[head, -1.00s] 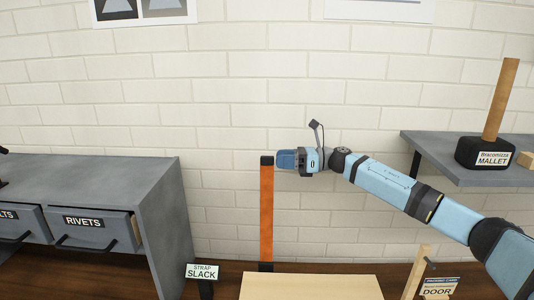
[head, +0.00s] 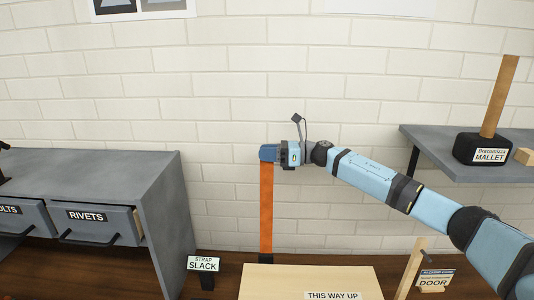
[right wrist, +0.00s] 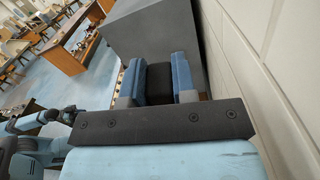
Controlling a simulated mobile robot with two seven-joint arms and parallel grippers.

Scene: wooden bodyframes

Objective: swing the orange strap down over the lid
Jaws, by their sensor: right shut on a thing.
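The orange strap (head: 266,208) stands upright behind the pale wooden lid (head: 275,280), its foot at the lid's back edge. The lid carries a "THIS WAY UP" label, and its front is cut off by the picture's lower edge. My right gripper (head: 268,153) is at the strap's top, shut on its black end. The fingers hide that end in the head view. In the right wrist view the dark end (right wrist: 160,84) shows between the two blue fingers.
A grey shelf (head: 428,165) at right holds a mallet (head: 484,148). A wooden post (head: 410,268) and a "DOOR" sign (head: 434,281) stand right of the lid. A brick wall is close behind.

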